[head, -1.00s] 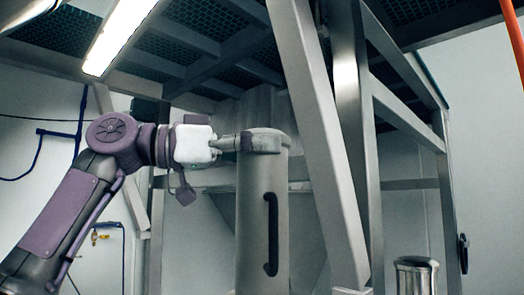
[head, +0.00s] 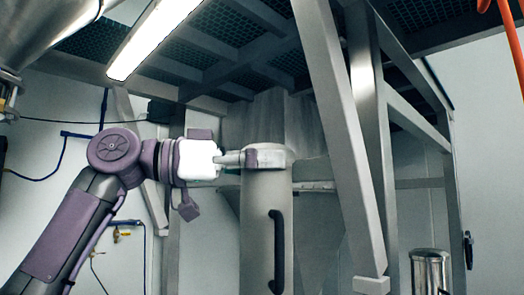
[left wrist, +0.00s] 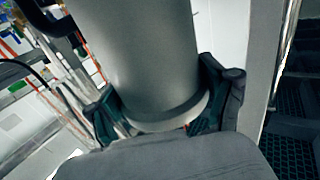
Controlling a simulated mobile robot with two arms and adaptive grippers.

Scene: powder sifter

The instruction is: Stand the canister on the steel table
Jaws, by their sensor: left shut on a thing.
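The canister (head: 258,215) is a tall grey cylinder with a long black handle on its side. It is upright in the head view, and its lower end is cut off by the frame. My left gripper (head: 266,158) is shut on it near its top, coming in from the left. In the left wrist view the canister (left wrist: 145,60) sits between the two dark fingers of the gripper (left wrist: 160,105). The steel table cannot be made out in these frames. My right gripper is not in view.
A slanted steel beam (head: 338,140) and frame posts (head: 372,130) stand right of the canister. A dark grated platform (head: 240,55) with a lamp (head: 155,38) is overhead. A small shiny steel cylinder (head: 430,272) stands at lower right. A metal cone (head: 45,25) shows at upper left.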

